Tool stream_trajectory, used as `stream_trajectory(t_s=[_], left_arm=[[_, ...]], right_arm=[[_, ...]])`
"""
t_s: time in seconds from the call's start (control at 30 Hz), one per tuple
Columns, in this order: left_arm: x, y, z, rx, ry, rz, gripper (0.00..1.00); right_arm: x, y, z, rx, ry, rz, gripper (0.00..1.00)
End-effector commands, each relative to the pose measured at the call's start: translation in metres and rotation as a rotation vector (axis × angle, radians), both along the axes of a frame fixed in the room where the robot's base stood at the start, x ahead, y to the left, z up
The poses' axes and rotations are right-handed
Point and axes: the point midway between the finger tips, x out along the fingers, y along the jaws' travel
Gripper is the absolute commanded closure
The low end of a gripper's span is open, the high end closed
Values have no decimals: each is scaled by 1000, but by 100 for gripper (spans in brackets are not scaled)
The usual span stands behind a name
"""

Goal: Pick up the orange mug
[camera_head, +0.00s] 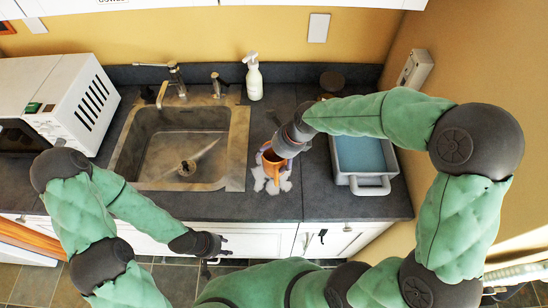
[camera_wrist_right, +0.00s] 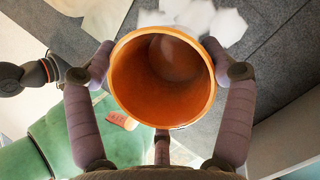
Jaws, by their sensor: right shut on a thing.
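The orange mug (camera_head: 272,167) is over the counter, right of the sink, in the head view. In the right wrist view the mug (camera_wrist_right: 163,75) shows its open mouth and empty-looking inside facing the camera. My right gripper (camera_head: 273,153) is shut on the mug, with fingers on opposite sides of its rim. I cannot tell whether the mug's base touches the surface below. My left gripper (camera_head: 218,243) is in front of the counter edge, away from the mug. Its fingers are too small to read.
A white crumpled-looking patch (camera_head: 260,184) lies under the mug. The sink (camera_head: 180,145) is to the left, and a grey tub (camera_head: 345,175) with a handle is close on the right. A white microwave (camera_head: 75,95) fills the far left.

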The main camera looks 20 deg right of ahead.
Motion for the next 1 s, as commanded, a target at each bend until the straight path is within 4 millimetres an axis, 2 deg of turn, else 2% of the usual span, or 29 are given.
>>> stream_trajectory(t_s=[0.03,0.3,0.7,1.0], left_arm=[[0,0,4,0,0,0,60],[0,0,17,0,0,0,60],[0,0,28,0,0,0,60],[0,0,31,0,0,0,60]], right_arm=[[-7,-2,11,0,-3,-1,65],[-44,-10,57,1,-4,-2,65],[-106,-23,82,1,0,-3,65],[-128,-28,91,0,0,-1,65]])
